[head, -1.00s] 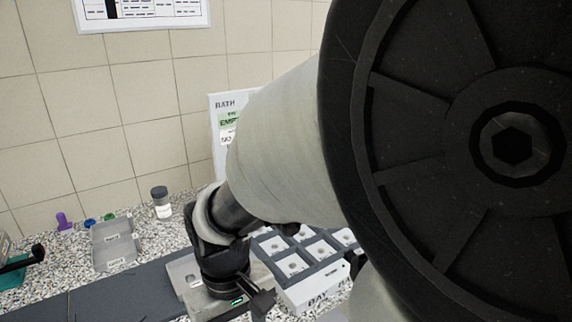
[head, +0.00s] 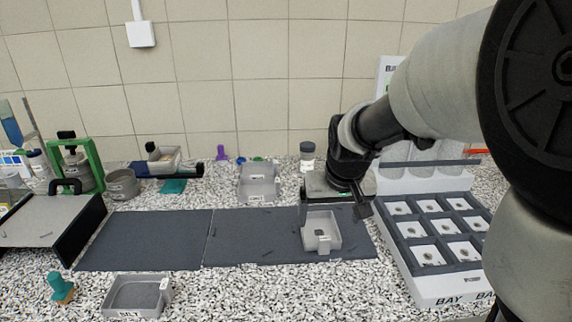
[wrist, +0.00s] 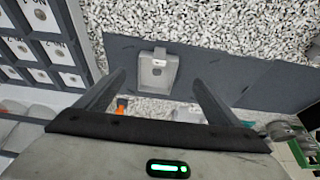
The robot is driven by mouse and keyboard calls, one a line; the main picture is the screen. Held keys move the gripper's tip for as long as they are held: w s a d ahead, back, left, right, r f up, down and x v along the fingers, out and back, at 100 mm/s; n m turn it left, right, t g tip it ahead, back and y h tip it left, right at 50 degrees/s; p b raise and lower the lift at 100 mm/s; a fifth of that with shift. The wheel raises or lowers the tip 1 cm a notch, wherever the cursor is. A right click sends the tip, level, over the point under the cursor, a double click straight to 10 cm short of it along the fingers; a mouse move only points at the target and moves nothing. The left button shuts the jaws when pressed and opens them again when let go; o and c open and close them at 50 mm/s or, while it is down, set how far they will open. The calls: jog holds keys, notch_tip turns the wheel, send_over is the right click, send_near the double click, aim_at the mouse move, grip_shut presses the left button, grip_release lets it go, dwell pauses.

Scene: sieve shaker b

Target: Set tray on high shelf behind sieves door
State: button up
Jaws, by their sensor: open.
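A small light-grey tray (head: 322,240) with a dark square mark in it lies on the dark grey mat. It also shows in the wrist view (wrist: 158,72), with its tab toward the top. My gripper (head: 335,212) is open above and just behind this tray in the head view. In the wrist view my gripper's fingers (wrist: 159,82) stand apart on either side of the tray, with nothing between them held. I cannot make out a high shelf or a sieves door for certain. A grey box with a black handle (head: 45,218) stands at the left.
Another grey tray (head: 258,186) stands at the back, and a labelled tray (head: 137,296) at the front left. A white BAY rack (head: 440,288) with several compartments is on the right. A dark-lidded jar (head: 307,158) stands behind my gripper. The mat's left part (head: 145,240) is clear.

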aim_at(325, 237)
jog(key=b+x, duration=0.1)
jog(key=x, duration=1.2)
jog(key=shift+s+d+f+b, duration=0.1)
jog(key=shift+s+d+b, duration=0.1)
jog(key=shift+b, duration=0.15)
jog(key=c, duration=1.2)
jog(key=shift+o, duration=0.2)
notch_tip(325, 237, up, 10)
jog(key=shift+r+p, duration=0.1)
jog(key=shift+p, duration=0.9)
jog(key=shift+s+p, duration=0.25)
jog(key=shift+p, duration=0.2)
jog(key=s+f+p, duration=0.3)
jog(key=s+p, duration=0.4)
jog(key=p, duration=0.2)
jog(key=shift+s, duration=0.2)
